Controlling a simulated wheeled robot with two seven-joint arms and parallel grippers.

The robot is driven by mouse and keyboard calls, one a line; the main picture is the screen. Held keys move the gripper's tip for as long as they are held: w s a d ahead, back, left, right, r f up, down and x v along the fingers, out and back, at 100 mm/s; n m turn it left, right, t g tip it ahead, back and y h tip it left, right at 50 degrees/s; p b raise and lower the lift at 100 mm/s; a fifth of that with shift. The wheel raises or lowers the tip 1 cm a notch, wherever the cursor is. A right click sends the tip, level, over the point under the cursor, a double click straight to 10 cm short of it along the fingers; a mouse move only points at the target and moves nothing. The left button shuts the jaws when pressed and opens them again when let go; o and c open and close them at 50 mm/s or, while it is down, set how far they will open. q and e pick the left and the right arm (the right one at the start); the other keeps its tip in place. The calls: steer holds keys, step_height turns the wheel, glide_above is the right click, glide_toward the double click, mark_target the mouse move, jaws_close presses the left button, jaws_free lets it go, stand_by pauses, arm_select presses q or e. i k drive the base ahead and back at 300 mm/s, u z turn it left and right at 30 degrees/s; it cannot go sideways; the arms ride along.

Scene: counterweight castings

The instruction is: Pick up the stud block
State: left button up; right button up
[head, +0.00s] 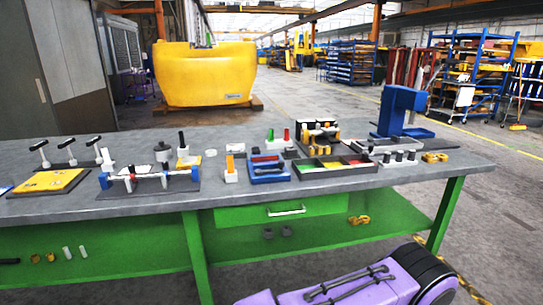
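Several small fixtures on the grey workbench top (345,181) carry upright posts, and I cannot tell for sure which is the stud block. A pale base with a row of short dark studs (399,158) stands near the right end. A dark block with yellow and pale upright pegs (319,137) stands at the back, behind the coloured tray. A small white block with orange pegs (230,171) stands nearer the middle front. Neither of my grippers is in view.
A tray with green, yellow and red compartments (332,163) and a blue tray (268,169) sit mid-bench. A blue press-like stand (399,108) is at the back right. A pipe assembly (133,178) and yellow plate (47,181) occupy the left. The front strip is mostly clear.

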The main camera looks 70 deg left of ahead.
mark_target(238, 154)
steer(key=k, duration=1.5)
steer(key=u, duration=1.65)
steer(key=i, duration=0.5)
steer(key=u, duration=0.05)
